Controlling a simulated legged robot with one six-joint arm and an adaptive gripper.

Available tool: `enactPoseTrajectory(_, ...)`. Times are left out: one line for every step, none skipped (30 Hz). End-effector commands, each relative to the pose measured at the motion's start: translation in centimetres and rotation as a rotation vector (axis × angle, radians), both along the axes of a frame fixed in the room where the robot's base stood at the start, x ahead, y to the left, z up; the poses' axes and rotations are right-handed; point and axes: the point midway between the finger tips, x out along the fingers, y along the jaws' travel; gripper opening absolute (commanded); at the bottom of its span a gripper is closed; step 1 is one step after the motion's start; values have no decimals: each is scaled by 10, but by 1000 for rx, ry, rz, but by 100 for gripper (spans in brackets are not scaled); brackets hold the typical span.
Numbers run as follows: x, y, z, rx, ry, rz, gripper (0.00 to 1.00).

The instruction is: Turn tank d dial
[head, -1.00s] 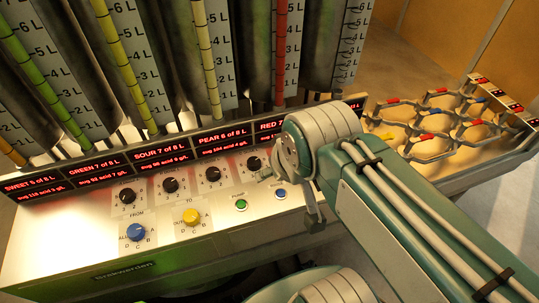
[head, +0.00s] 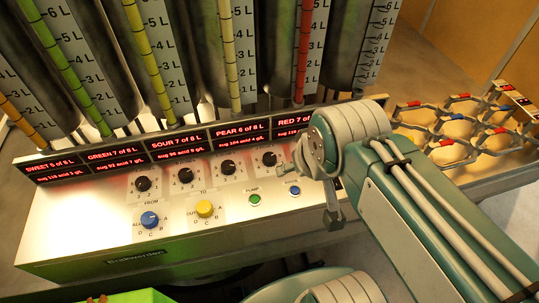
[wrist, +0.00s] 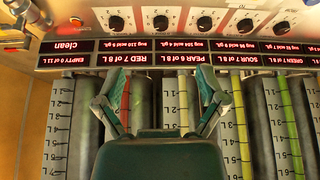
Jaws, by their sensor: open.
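A row of black dials stands on the sloped white panel (head: 90,215) under the red displays. Their letters are too small to read, so I cannot tell for sure which is tank d. The rightmost visible dial (head: 270,159) is beside my gripper (head: 316,172); it also shows at the left of the row in the inverted wrist view (wrist: 116,23). The other dials (head: 143,183) (head: 185,175) (head: 228,167) lie to its left. My gripper is open and empty, its fingers (wrist: 155,90) wide apart in the wrist view, apart from every dial.
A blue selector knob (head: 150,220), a yellow knob (head: 205,209), a green pump button (head: 254,198) and a blue button (head: 294,190) sit lower on the panel. Tall tanks with coloured level tubes (head: 232,50) rise behind. A bottle rack (head: 450,145) stands at the right.

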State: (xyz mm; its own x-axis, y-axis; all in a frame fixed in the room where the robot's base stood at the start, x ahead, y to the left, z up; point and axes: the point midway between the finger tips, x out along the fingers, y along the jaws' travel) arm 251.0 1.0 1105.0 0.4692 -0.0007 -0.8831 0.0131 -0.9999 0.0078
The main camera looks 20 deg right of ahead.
Motion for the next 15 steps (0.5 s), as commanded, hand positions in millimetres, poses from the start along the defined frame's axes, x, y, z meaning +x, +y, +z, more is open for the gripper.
enactPoseTrajectory(5,0,0,-12,12,23,90)
enactPoseTrajectory(8,0,0,-25,22,46,90)
enactPoseTrajectory(15,0,-1,-44,39,85,90)
enactPoseTrajectory(20,0,-1,-62,52,122,90)
enactPoseTrajectory(27,0,-2,-81,68,164,90)
enactPoseTrajectory(36,0,-4,-109,90,223,90)
enactPoseTrajectory(43,0,-5,-127,107,268,90)
enactPoseTrajectory(49,0,-7,-146,123,314,90)
enactPoseTrajectory(59,0,-10,-170,143,375,90)
enactPoseTrajectory(65,0,-12,-186,159,420,90)
enactPoseTrajectory(72,0,-14,-203,174,466,90)
enactPoseTrajectory(81,1,-19,-223,194,528,90)
enactPoseTrajectory(88,1,-22,-238,209,575,90)
enactPoseTrajectory(95,1,-25,-252,224,622,90)
enactPoseTrajectory(104,1,-31,-268,243,685,90)
